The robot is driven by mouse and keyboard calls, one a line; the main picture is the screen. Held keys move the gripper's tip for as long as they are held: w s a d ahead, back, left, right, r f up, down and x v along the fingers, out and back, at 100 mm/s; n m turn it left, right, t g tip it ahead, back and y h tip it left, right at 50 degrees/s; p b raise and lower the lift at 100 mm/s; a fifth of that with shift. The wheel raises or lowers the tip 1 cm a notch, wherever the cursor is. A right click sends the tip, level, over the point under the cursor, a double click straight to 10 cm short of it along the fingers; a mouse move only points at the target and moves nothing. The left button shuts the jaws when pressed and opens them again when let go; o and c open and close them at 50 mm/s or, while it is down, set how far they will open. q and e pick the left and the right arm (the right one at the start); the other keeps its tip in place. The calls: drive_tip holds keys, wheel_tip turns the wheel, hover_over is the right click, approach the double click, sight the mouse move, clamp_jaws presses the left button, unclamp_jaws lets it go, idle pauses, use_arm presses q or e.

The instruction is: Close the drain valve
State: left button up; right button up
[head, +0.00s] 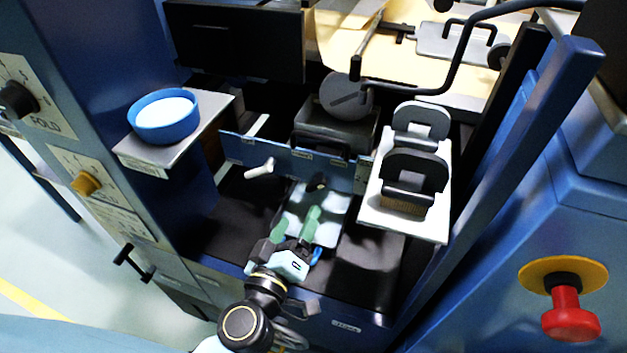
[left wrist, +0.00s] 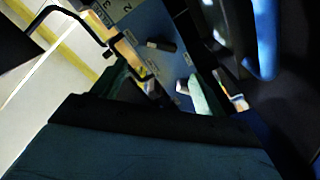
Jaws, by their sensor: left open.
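A white lever handle (head: 260,169) sticks out from a low blue panel (head: 295,160) inside the machine's open bay. It looks like the drain valve's handle, but no readable label confirms this. My left gripper (head: 296,226) is open, with green finger pads, in front of the panel, below and right of the lever. It is apart from the lever and holds nothing visible. In the left wrist view a small white piece (left wrist: 182,87) shows by a blue surface; I cannot tell if it is the lever. My right gripper is in neither view.
A blue dish (head: 165,117) stands on a shelf at left. A white tray (head: 408,222) with black-handled tools stands right of the panel. A dark bent bar (head: 440,92) crosses above. A red button (head: 570,318) is at lower right; a knob (head: 86,184) is at left.

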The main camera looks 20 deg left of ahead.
sight(312, 186)
use_arm(q)
drive_tip(key=w, duration=0.9)
drive_tip(key=shift+w+d, duration=0.15)
drive_tip(key=shift+w, duration=0.25)
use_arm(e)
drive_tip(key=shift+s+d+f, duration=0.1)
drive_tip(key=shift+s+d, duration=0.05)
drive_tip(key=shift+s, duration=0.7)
use_arm(q)
drive_tip(key=c, duration=1)
